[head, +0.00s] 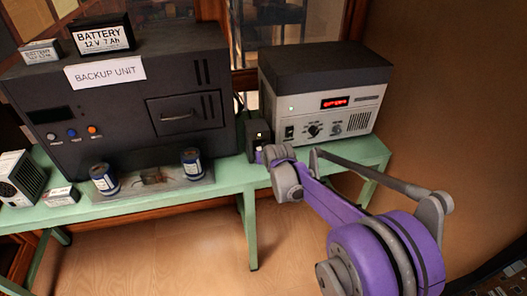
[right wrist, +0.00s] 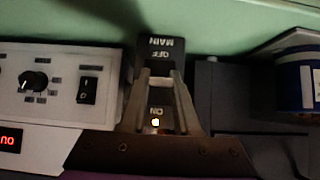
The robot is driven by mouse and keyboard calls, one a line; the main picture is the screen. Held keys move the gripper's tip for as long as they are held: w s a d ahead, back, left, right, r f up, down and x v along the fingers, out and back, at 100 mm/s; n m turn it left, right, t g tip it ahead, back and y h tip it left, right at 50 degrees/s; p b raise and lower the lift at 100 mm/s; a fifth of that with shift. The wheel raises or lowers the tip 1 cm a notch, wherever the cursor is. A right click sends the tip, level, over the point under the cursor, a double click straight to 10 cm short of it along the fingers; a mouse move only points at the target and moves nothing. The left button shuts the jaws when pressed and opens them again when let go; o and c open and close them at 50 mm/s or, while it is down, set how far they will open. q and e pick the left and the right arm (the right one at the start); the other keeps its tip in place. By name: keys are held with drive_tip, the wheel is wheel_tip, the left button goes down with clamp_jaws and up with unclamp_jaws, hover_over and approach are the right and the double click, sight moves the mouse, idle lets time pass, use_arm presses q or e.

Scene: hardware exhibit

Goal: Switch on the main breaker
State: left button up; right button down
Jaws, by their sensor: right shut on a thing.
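The main breaker (head: 256,152) is a small dark box on the green bench, between the backup unit and the grey power supply. In the right wrist view its face (right wrist: 160,45) appears upside down, with the words MAIN, OFF and ON. A small yellow-white light glows beside the ON mark. My right gripper (right wrist: 160,78) is at the breaker, its two fingers closed on the switch between the OFF and ON marks. The right gripper's fingertips are hard to make out in the head view. My left gripper is out of view.
The grey power supply (head: 320,95), with a lit red display, stands right of the breaker. The black backup unit (head: 110,140) stands left, with batteries (head: 103,35) on top. Two blue cans (head: 103,180) (head: 192,162) stand in front of it on the green bench (head: 225,178).

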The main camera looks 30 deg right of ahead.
drive_tip(key=shift+w+d+r+g+y+p, duration=0.15)
drive_tip(key=shift+r+g+p, duration=0.15)
drive_tip(key=shift+g+p, duration=0.3)
drive_tip(key=shift+w+a+r+g+y+p, duration=0.1)
drive_tip(key=shift+r+g+p, duration=0.3)
drive_tip(key=shift+g, duration=0.35)
drive_tip(key=shift+w+d+r+g+y+p, duration=0.15)
drive_tip(key=shift+r+g+p, duration=0.1)
drive_tip(key=shift+g+p, duration=0.4)
drive_tip(key=shift+a, duration=0.1)
drive_tip(key=c, duration=0.6)
unclamp_jaws()
drive_tip(key=shift+c, duration=0.2)
drive_tip(key=v, duration=1)
drive_tip(key=shift+r, duration=0.35)
drive_tip(key=shift+s, duration=0.2)
